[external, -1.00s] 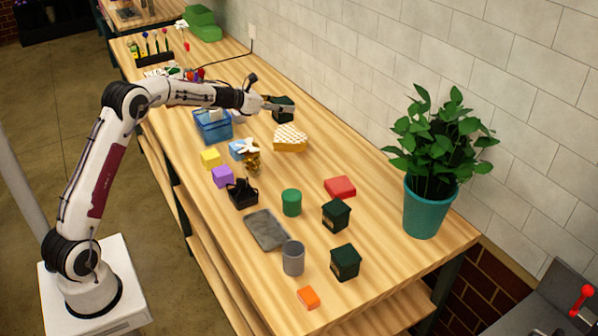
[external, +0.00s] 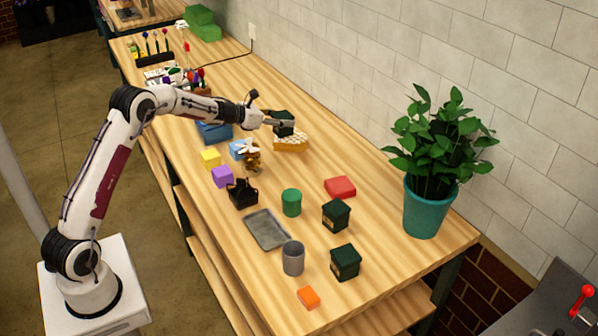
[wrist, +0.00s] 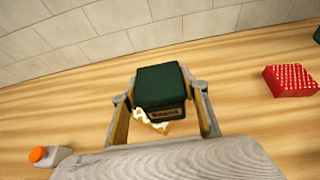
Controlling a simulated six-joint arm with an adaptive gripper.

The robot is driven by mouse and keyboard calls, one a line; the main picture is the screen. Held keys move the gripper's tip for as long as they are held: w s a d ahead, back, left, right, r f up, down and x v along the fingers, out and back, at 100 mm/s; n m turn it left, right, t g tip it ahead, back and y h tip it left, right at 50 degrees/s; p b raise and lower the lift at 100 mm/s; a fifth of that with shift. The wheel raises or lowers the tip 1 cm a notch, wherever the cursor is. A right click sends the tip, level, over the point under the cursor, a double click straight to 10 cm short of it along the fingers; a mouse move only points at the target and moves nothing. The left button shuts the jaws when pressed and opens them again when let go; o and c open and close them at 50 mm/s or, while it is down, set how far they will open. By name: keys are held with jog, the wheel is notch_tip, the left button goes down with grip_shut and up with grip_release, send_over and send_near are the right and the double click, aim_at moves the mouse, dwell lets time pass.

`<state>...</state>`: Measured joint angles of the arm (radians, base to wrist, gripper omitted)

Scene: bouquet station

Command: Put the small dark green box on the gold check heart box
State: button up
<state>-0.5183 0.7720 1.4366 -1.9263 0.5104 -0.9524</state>
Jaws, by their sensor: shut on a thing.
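My gripper (external: 283,123) is shut on a small dark green box (external: 284,116), holding it upright by two sides. In the wrist view the same dark green box (wrist: 160,86) sits between the two fingers, with a label on its near side. The gold check heart box (external: 291,143) is on the table directly below or just under the held box. A corner of the gold check heart box (wrist: 152,124) shows beneath the dark green box in the wrist view. Whether the two boxes touch cannot be told. Most of the heart box's top is hidden.
Two similar dark green boxes (external: 336,214) (external: 345,262) stand nearer the front. A red box (external: 340,187), green cylinder (external: 291,202), grey tray (external: 267,229) and potted plant (external: 430,170) are around. A blue basket (external: 213,131) is left of the gripper. The wall is behind.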

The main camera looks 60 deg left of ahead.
jog(key=shift+f, duration=1.45)
jog(key=shift+f, duration=0.1)
jog(key=o, duration=1.2)
jog(key=shift+s+r, duration=0.3)
jog(key=shift+s, duration=0.05)
jog(key=shift+v, duration=5.65)
